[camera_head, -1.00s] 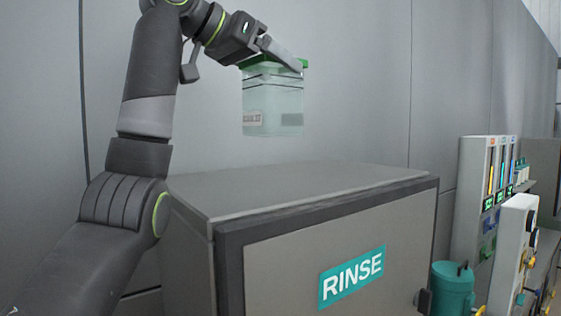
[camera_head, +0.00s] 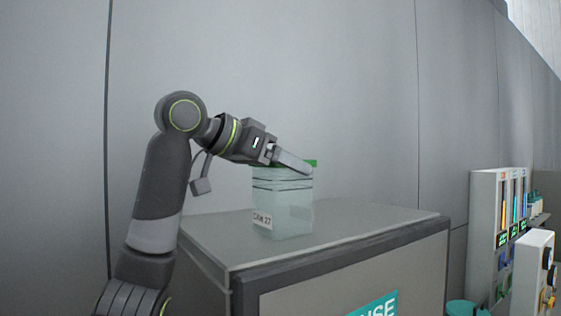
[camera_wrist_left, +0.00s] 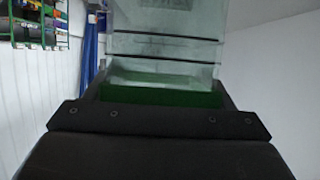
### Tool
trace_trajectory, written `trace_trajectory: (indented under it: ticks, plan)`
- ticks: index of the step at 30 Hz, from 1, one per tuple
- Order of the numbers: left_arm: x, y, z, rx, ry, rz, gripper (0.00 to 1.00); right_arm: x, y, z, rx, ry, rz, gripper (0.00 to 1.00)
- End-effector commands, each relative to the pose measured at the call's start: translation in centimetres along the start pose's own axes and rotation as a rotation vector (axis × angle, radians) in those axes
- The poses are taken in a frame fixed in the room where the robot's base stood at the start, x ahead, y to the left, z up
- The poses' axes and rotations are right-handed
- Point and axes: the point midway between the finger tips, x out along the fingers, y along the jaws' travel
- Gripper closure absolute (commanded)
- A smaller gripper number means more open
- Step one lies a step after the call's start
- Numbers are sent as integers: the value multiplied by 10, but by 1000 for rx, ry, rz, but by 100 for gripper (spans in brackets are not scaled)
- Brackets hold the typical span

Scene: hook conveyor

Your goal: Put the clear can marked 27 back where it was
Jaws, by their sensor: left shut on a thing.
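The clear can marked 27 (camera_head: 284,205) is a pale green, see-through box with a green lid and a white label at its lower left. It is upright over the top of the grey cabinet. Its base appears at or very near the surface; I cannot tell if it touches. My left gripper (camera_head: 292,161) is shut on the can at its green lid. In the left wrist view the can's clear body (camera_wrist_left: 165,45) fills the upper middle, with the green lid (camera_wrist_left: 160,96) between my fingers. My right gripper is not in view.
The grey cabinet (camera_head: 330,235) has a bare top around the can and a teal sign (camera_head: 374,306) on its front. A grey wall (camera_head: 320,80) stands behind. A panel with coloured gauges (camera_head: 500,240) and a teal container (camera_head: 465,307) are at the right.

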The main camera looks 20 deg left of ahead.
Motion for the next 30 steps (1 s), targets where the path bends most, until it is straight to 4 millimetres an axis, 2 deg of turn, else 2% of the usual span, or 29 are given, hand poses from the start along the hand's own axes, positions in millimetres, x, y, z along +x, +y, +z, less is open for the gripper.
trace_trajectory:
  ticks: [3,9,10,14,25,30]
  plan:
    - [0,0,0,1,2,0,92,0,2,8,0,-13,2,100]
    - [1,0,3,1,1,0,92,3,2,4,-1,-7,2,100]
    - [1,0,2,0,1,0,20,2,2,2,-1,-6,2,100]
    - [1,0,2,0,1,0,3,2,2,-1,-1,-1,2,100]
    - [-2,0,-1,1,1,0,2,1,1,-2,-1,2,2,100]
    - [-27,0,3,2,4,-4,2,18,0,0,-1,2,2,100]
